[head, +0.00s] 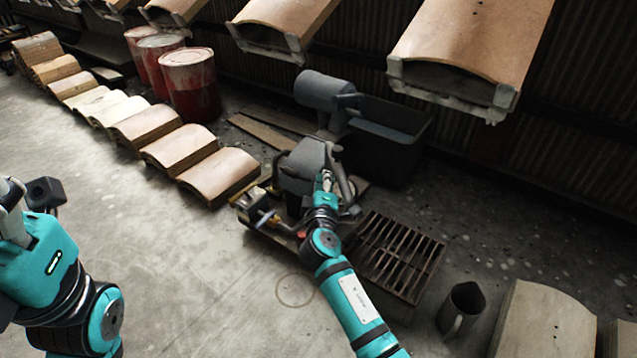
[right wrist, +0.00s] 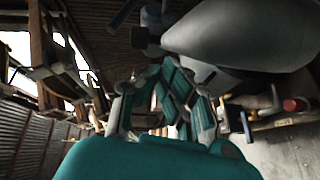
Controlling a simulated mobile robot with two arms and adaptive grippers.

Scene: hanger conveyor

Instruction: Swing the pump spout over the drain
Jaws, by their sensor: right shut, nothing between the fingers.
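The grey pump (head: 303,160) stands on a low base left of the slatted drain grate (head: 393,258). A curved grey bar beside the pump, by my right gripper, may be its spout; I cannot tell for sure. My right gripper (head: 326,180) is at the pump's front right side, shut with nothing in it, and hides part of the pump. In the right wrist view its fingers (right wrist: 172,105) show below a large rounded grey body (right wrist: 245,35). I cannot tell whether they touch it. My left gripper (head: 12,205) is at the left edge, partly cut off.
A dark open bin (head: 395,135) stands behind the pump. A dark jug (head: 462,308) stands right of the grate. Several curved tiles (head: 215,172) line the floor at left, near red drums (head: 190,85). Tiles hang overhead (head: 470,45).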

